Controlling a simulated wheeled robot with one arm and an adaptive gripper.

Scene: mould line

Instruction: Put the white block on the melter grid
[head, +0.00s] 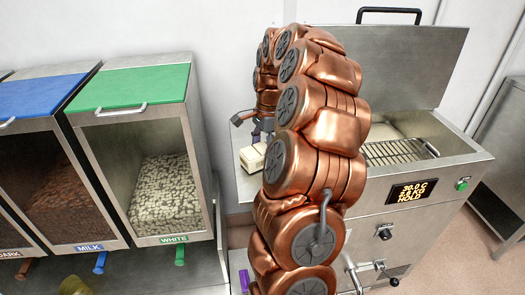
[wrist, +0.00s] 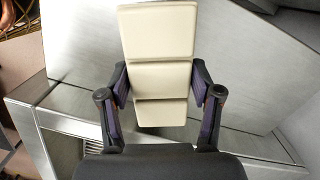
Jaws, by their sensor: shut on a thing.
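The white block (head: 252,158) is a cream, segmented slab. It shows large in the wrist view (wrist: 158,75), with its sides between the two fingers of my gripper (wrist: 160,92). My gripper is shut on it. In the head view my gripper (head: 258,135) is partly hidden behind my copper arm, at the left side of the melter. The melter (head: 455,150) is a steel tank with its lid (head: 390,65) raised. The melter grid (head: 398,150) is a wire rack in the tank opening, to the right of the block. My arm hides the grid's left part.
Bins stand at the left: one with a green lid (head: 135,87) labelled WHITE and one with a blue lid (head: 40,95) labelled MILK. The melter front has a display (head: 411,192) reading HOLD and a tap (head: 365,268). A steel table (head: 500,150) stands at the far right.

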